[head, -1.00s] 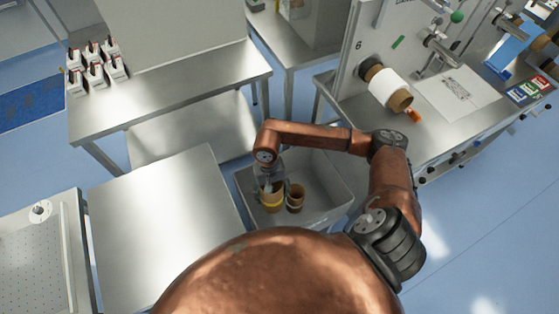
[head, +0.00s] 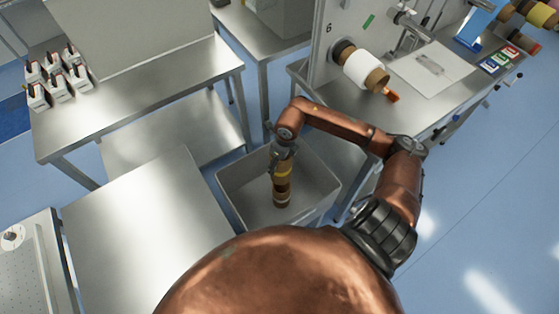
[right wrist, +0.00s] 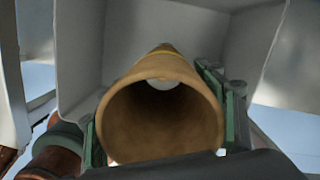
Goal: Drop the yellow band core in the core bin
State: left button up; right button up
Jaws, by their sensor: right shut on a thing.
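The yellow band core (head: 283,171) is a brown cardboard tube with a yellow band. My right gripper (head: 283,154) is shut on it and holds it over the core bin (head: 238,187), a grey open-topped bin. In the right wrist view the open end of the tube (right wrist: 160,75) faces the camera, with green finger pads on both sides and grey bin walls around it. The head view does not clearly show how high the held core is. My left gripper is not in view.
Bare steel tables (head: 150,235) stand left of the bin. A machine table (head: 440,90) at the right carries a panel with a white roll (head: 362,68) on a spindle. Several small white boxes (head: 58,80) stand at the far left.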

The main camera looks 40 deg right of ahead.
aim_at(281, 165)
notch_tip(281, 165, down, 6)
jog(key=b, duration=0.3)
jog(key=shift+d+m+b, duration=0.3)
jog(key=shift+m, duration=0.1)
jog(key=o, duration=1.4)
jog(key=shift+c, duration=0.2)
notch_tip(281, 165, up, 12)
jog(key=s, duration=0.1)
jog(key=shift+s+d, duration=0.2)
jog(key=shift+s, duration=0.15)
jog(key=shift+f, duration=0.1)
